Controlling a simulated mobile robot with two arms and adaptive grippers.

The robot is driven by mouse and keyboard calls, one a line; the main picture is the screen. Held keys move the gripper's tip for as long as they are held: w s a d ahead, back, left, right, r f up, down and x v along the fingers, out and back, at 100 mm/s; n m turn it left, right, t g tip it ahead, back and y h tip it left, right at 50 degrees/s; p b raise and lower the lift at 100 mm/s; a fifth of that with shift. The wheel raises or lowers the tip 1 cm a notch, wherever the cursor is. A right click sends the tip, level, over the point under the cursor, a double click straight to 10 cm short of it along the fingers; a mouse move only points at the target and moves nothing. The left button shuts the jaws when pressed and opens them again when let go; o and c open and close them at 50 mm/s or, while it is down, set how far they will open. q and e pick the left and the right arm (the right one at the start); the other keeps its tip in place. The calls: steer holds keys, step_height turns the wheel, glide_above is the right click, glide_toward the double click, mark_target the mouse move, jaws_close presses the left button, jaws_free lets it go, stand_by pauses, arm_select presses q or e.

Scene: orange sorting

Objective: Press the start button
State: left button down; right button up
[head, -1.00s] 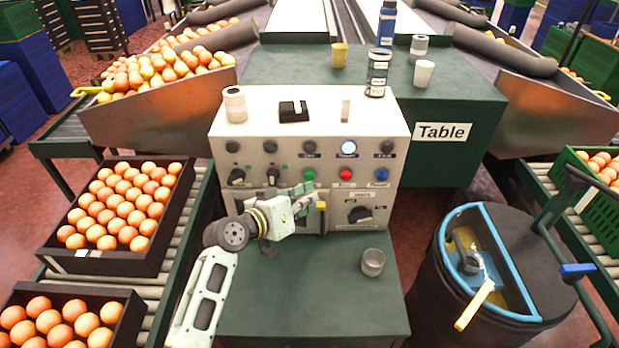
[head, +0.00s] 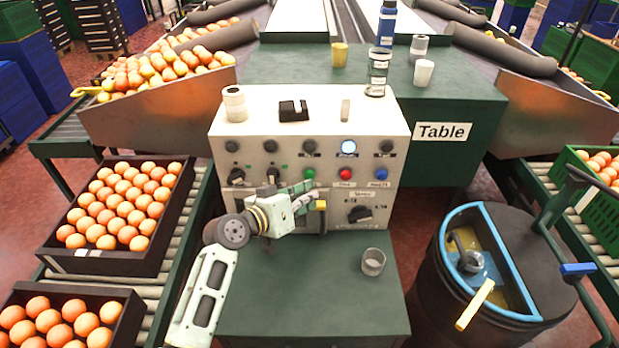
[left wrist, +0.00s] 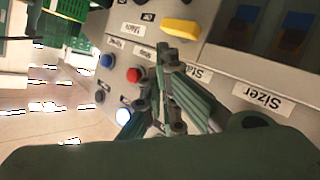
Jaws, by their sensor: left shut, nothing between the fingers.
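The green start button (head: 309,174) is on the front of the white control panel (head: 225,150), left of the red button (head: 345,173) and blue button (head: 382,174). My left gripper (head: 316,188) is shut and empty, its tips just below the green button in the head view. I cannot tell whether they touch it. In the left wrist view the shut fingers (left wrist: 167,58) cover part of the panel near the "Start" label (left wrist: 199,75), and the green button is hidden there. The red button (left wrist: 134,75) shows clear beside them. My right gripper is not in view.
A lit white lamp (head: 348,147) sits above the red button. A black knob (head: 359,214) and a yellow part (head: 320,205) are lower on the panel. Orange crates (head: 165,262) stand left.

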arm_select(q)
steer(key=shift+w+b, duration=0.4)
steer(key=shift+w, duration=0.35)
stand_by(0.7)
steer(key=shift+s, duration=0.1)
steer(key=shift+s+p, duration=0.55)
steer(key=shift+s, duration=0.3)
steer(key=s+p, duration=0.2)
steer(key=s, duration=0.3)
stand_by(0.4)
stand_by(0.5)
